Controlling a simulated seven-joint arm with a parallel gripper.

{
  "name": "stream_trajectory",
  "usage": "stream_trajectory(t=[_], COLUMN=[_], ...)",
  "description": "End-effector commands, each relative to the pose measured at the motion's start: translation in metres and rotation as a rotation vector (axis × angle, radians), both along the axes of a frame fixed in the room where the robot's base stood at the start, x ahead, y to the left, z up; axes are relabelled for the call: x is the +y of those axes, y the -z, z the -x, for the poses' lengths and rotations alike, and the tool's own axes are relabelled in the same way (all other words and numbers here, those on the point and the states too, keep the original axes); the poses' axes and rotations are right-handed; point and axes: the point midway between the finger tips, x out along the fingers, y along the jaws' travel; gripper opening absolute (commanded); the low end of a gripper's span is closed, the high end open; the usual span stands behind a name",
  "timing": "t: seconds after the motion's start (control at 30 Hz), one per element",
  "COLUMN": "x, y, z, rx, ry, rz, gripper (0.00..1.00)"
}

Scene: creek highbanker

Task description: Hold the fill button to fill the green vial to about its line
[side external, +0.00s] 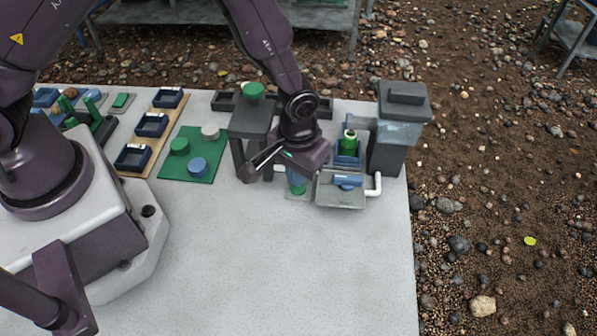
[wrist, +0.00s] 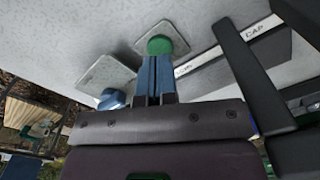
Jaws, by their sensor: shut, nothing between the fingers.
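The green vial (side external: 349,143) stands upright in a blue holder (side external: 347,158) below the arm of the dark water tank. Its line and fill level are too small to tell. A round green button (side external: 298,190) sits on a small grey plate on the table, left of the holder. It also shows in the wrist view (wrist: 167,43). My gripper (side external: 296,178) points down over this button. In the wrist view its blue fingers (wrist: 155,62) are together and empty, their tips at the button's near edge. I cannot tell whether they press it.
A blue knob (wrist: 111,98) on another plate lies beside the green button. The dark tank (side external: 390,150), a grey tray (side external: 340,198) and a white pipe (side external: 376,184) crowd the right. A dark stand (side external: 250,125) is close on the left. The front table is clear.

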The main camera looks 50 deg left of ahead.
Motion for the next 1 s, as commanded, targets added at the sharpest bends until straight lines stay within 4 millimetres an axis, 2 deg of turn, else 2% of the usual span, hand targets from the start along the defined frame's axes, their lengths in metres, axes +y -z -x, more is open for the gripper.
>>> stream_trajectory(t=[0.37, 0.47, 0.6, 0.7, 0.87, 1.0], x=[0.0, -0.001, -0.001, 0.0, 0.0, 0.0], y=[-0.002, -0.022, -0.058, -0.068, -0.059, -0.043], z=[0.0, -0.003, -0.002, 0.0, 0.0, 0.001], rx=[-0.001, -0.007, -0.007, -0.001, 0.002, 0.002], ry=[0.0, 0.001, 0.001, 0.0, 0.0, 0.0], rz=[0.001, 0.002, 0.002, 0.001, 0.0, -0.001], gripper=[0.0, 0.0, 0.0, 0.0, 0.0, 0.0])
